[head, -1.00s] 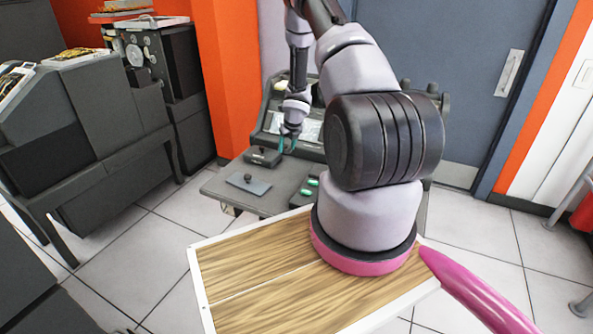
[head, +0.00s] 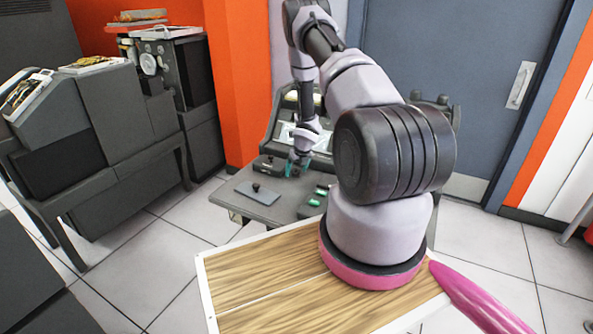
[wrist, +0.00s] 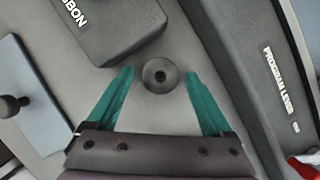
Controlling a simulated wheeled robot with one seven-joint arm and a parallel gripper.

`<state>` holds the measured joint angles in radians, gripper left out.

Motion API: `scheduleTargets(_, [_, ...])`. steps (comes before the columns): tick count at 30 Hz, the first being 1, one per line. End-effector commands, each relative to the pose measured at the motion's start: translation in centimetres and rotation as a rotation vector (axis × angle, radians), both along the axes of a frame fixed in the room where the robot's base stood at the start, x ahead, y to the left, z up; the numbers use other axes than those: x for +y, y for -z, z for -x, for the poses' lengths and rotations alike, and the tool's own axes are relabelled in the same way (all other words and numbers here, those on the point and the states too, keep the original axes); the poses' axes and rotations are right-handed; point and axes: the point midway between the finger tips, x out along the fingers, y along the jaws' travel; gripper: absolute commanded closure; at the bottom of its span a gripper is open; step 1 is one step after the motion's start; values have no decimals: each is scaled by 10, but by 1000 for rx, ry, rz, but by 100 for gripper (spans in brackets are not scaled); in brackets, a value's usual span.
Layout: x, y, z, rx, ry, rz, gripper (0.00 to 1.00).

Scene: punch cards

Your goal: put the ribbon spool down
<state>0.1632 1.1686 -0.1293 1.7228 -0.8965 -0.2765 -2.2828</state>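The ribbon spool (wrist: 160,75) is a small dark round disc with a central hub, seen from above in the wrist view. It appears to rest on the grey desk top (wrist: 160,112). My gripper (wrist: 159,74) has teal fingers spread on the left and right of the spool, with a visible gap on each side. In the head view my gripper (head: 298,168) is low over the desk (head: 284,212), and I cannot make out the spool clearly there. A dark box (wrist: 105,25) marked "RIBBON" stands just beyond the left finger.
A grey plate (wrist: 38,85) with a black knob lies to the left. A dark raised panel (wrist: 245,70) with a white label is close on the right. Green buttons (head: 314,202) sit on the desk's front right. Dark machines (head: 120,110) stand at the left.

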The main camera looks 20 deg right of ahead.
Motion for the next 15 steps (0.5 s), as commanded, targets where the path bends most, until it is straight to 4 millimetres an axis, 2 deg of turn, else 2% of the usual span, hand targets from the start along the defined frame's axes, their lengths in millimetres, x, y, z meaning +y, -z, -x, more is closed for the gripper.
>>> scheduleTargets(10, [0, -4, 0, 0, 0, 1, 16])
scheduleTargets(15, [0, -27, 9, -2, -1, 2, 16])
